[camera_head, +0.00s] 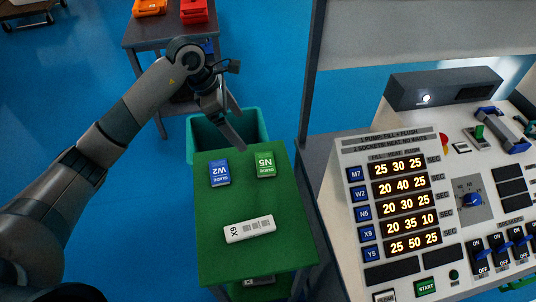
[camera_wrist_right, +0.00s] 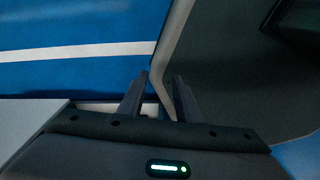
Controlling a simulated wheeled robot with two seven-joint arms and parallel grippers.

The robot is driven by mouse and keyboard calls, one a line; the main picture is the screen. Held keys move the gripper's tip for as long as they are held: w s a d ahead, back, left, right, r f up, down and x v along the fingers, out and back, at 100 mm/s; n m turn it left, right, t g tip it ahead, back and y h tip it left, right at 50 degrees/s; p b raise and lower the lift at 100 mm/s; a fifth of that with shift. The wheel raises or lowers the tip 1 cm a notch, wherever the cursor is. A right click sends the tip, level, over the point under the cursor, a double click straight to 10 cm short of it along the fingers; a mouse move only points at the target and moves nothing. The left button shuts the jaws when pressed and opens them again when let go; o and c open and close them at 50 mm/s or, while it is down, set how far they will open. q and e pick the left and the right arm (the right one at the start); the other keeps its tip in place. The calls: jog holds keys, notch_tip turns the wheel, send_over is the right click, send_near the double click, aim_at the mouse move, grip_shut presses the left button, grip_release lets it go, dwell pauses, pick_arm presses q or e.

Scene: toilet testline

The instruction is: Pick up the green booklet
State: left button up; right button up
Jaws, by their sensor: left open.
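The green booklet (camera_head: 265,164), marked N5, lies flat near the far right corner of a small table with a green top (camera_head: 215,265). My left gripper (camera_head: 232,130) hangs over the far edge of the table, up and to the left of the booklet, apart from it. Its fingers point down and are open, with nothing seen between them. My right gripper (camera_wrist_right: 161,78) shows only in the right wrist view. Its two fingers are apart and empty, and the booklet is not in that view.
A blue booklet (camera_head: 219,173) marked W2 lies left of the green one, and a white X9 item (camera_head: 248,230) lies nearer. A teal bin (camera_head: 203,137) stands behind the table. A control panel (camera_head: 350,150) with displays and switches stands close on the right.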

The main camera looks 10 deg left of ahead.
pick_arm(q)
jog(key=p, duration=0.5)
send_over(256, 162)
jog(key=f, duration=1)
jog(key=shift+s+f, duration=0.15)
jog(key=shift+s, duration=0.05)
jog(key=shift+d+f, duration=0.1)
jog(key=shift+f, duration=0.3)
